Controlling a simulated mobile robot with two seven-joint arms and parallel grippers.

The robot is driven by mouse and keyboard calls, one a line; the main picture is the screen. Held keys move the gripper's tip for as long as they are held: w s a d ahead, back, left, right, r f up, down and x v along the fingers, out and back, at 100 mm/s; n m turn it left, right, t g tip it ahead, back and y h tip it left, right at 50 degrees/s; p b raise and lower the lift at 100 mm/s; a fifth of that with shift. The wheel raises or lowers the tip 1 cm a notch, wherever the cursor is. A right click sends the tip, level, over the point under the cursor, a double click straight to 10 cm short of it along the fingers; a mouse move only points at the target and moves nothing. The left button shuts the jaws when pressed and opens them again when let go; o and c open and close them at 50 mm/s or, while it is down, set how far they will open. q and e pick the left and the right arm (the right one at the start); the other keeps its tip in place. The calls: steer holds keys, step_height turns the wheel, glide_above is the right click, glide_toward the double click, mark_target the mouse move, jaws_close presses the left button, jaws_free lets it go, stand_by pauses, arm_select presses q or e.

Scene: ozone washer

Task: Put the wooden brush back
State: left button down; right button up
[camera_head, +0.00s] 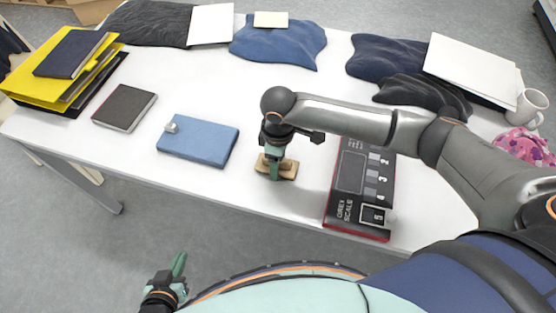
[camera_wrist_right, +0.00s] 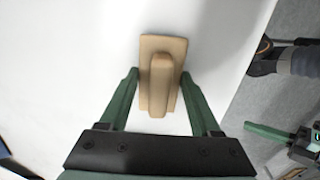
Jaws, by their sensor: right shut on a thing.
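The wooden brush (camera_head: 287,167) is a light tan block with a raised handle, near the front edge of the white table. My right gripper (camera_head: 273,171) points down at it from above. In the right wrist view the brush (camera_wrist_right: 160,100) lies between the two green fingers of my right gripper (camera_wrist_right: 159,76), which is shut on it. I cannot tell whether the brush touches the table. My left gripper (camera_head: 178,266) is low in front of the table, away from the brush; its finger gap is unclear.
A black scale box (camera_head: 349,208) stands close to the right of the brush. A blue notebook (camera_head: 198,143) and a dark notebook (camera_head: 124,107) lie to the left. Folded cloths (camera_head: 278,44) and a white mug (camera_head: 526,108) are farther back. The table's middle (camera_head: 215,88) is clear.

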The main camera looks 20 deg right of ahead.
steer(key=shift+f, duration=0.1)
steer(key=o, duration=1.3)
step_height(320, 180, up, 12)
steer(key=p, duration=0.1)
steer(key=shift+s, duration=0.1)
